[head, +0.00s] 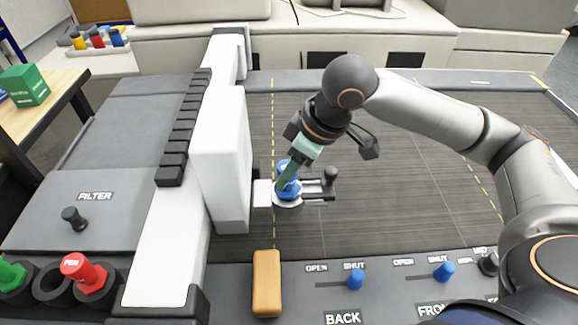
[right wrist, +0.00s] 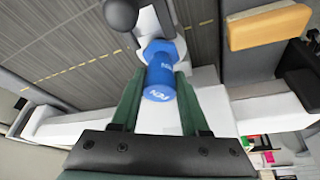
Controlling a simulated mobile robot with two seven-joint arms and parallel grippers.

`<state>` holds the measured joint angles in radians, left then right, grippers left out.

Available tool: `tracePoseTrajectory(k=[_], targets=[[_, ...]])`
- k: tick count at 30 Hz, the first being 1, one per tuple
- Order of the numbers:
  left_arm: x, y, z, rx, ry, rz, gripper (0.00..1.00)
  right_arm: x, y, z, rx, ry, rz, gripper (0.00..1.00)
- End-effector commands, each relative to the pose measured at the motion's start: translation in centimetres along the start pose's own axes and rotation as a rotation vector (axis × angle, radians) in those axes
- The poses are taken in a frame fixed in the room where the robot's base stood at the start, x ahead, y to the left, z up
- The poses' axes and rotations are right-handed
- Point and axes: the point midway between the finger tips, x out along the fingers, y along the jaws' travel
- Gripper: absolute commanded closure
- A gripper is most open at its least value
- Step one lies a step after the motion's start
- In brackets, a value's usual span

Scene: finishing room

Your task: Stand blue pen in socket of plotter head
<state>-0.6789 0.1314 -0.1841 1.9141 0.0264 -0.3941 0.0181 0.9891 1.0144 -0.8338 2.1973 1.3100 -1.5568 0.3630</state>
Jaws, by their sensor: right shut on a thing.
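The blue pen (head: 289,188) is upright at the plotter head (head: 263,193), on the right side of the white gantry. Its wide blue collar is right at the head's pale socket ring (head: 287,204); I cannot tell how deep it sits. My right gripper (head: 287,176) is shut on the pen from above. In the right wrist view the blue pen (right wrist: 160,78) is between the two green fingers (right wrist: 157,95), with white socket parts around its far end. A dark knobbed lever (head: 330,177) stands beside the socket. My left gripper is not in view.
A red pen (head: 82,270) and a green pen (head: 12,274) stand in holders at front left, with an empty black holder (head: 52,285) between them. A tan block (head: 267,283) lies on the front edge near blue BACK (head: 355,278) and FRONT (head: 444,271) sliders. The dark bed is clear.

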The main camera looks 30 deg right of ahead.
Motion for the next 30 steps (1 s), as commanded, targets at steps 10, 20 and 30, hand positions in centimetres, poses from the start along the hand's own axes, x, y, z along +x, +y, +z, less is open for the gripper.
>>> tracePoseTrajectory(k=[10,20,30], targets=[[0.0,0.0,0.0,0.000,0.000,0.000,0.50,0.0,0.0,0.0,0.000,0.000,0.001,0.34],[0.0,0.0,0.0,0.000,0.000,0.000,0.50,0.0,0.0,0.0,0.000,0.000,0.001,0.20],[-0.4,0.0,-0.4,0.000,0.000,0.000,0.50,-4.2,0.1,-0.1,0.000,0.004,0.004,0.20]])
